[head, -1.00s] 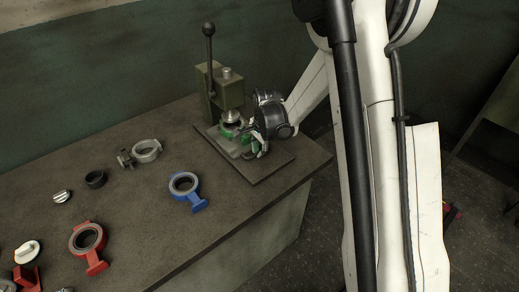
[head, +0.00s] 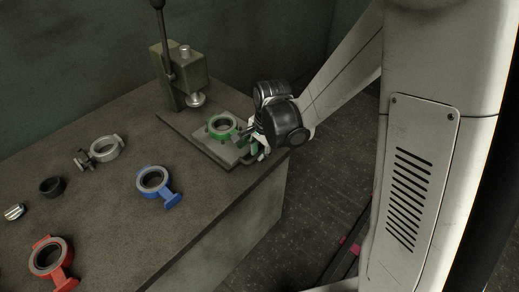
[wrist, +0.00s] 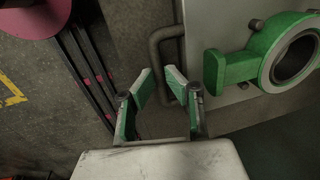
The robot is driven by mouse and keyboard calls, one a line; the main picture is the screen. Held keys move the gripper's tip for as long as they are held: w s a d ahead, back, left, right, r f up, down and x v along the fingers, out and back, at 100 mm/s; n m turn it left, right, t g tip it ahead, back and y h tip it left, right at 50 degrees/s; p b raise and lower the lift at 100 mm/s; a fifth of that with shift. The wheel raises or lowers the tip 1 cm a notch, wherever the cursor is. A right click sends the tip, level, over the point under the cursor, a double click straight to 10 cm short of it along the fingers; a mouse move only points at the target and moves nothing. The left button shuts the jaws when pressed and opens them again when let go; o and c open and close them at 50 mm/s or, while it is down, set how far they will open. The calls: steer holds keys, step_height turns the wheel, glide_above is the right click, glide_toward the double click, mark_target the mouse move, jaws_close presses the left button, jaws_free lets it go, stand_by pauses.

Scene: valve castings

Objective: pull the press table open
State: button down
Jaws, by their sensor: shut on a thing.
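The press table (head: 196,142) is a flat grey plate in the head view, slid out in front of the press (head: 180,78). A green valve casting (head: 221,126) sits on it, clear of the press ram; it also shows in the wrist view (wrist: 235,67). The table's dark bar handle (wrist: 155,46) is at the plate's edge in the wrist view. My gripper (head: 258,150) is at the table's front edge, its fingers (wrist: 158,79) shut on the handle. The fingers partly hide the grip.
A blue casting (head: 153,180), a red casting (head: 48,257), a grey casting (head: 105,148) and a black ring (head: 51,186) lie on the workbench (head: 110,215), left of the table. Open floor (head: 310,190) lies beyond the bench's right edge.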

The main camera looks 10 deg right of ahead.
steer(key=c, duration=1.8)
jaws_free()
steer(key=shift+o, duration=0.2)
step_height(320, 180, up, 12)
steer(key=s+d, duration=0.1)
steer(key=shift+s+d, duration=0.15)
steer(key=shift+s, duration=0.2)
steer(key=shift+f, duration=0.1)
steer(key=s+d+r+n+t, duration=0.2)
steer(key=s+d+r+n, duration=0.1)
steer(key=s, duration=0.5)
steer(key=s+d+r+n+t+h, duration=0.1)
steer(key=s+d+r+n+t, duration=0.2)
steer(key=s+n, duration=0.4)
step_height(320, 180, up, 2)
steer(key=shift+s+d+r+n+t+b, duration=0.15)
steer(key=shift+s+d+n+t+b, duration=0.3)
steer(key=shift+s, duration=0.45)
